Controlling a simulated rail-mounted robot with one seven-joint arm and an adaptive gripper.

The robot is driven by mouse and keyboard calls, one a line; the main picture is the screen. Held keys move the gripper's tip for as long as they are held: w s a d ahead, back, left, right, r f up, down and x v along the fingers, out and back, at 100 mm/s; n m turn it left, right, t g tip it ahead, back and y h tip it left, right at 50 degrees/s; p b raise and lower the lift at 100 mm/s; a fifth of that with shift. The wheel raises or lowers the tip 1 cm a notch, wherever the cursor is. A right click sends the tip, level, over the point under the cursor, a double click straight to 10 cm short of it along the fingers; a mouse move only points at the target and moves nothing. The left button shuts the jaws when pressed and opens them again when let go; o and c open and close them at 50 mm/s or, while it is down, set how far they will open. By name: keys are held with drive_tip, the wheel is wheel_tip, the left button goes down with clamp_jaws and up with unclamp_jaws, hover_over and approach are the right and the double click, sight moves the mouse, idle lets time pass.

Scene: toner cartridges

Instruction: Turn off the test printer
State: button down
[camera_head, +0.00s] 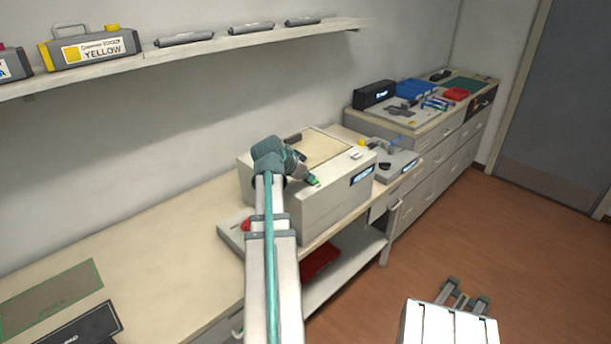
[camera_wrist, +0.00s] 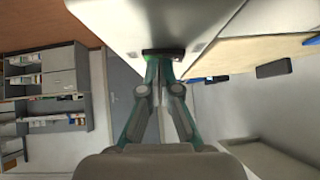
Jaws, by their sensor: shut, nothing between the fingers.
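The test printer (camera_head: 335,205) is a large pale box on the bench, with a beige top and a small lit display (camera_head: 362,175) on its front right. A small green-lit part, apparently a switch (camera_head: 314,182), shows at its top front edge. My gripper (camera_head: 305,178) is shut and empty, with its fingertips at this part. In the wrist view, my gripper (camera_wrist: 164,58) points at a dark bar-shaped switch (camera_wrist: 163,51) with a green glow at its left end and a reddish one at its right. The fingertips look touching or nearly touching; I cannot tell which.
A smaller grey device (camera_head: 395,165) stands right of the printer. A dark box (camera_head: 374,94) and a blue tray (camera_head: 416,88) sit on the far counter. Toner cartridges, one a yellow toner (camera_head: 92,47), stand on the wall shelf. The left bench is mostly clear.

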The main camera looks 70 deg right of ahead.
idle(0.3)
wheel_tip(320, 180, up, 4)
drive_tip(key=shift+s+f+p, duration=0.1)
drive_tip(key=shift+s+p, duration=0.05)
drive_tip(key=shift+p, duration=0.9)
drive_tip(key=b+v, duration=0.3)
drive_tip(key=v, duration=0.7)
drive_tip(key=shift+s+a, duration=0.15)
drive_tip(key=shift+s, duration=0.1)
drive_tip(key=shift+w, duration=0.1)
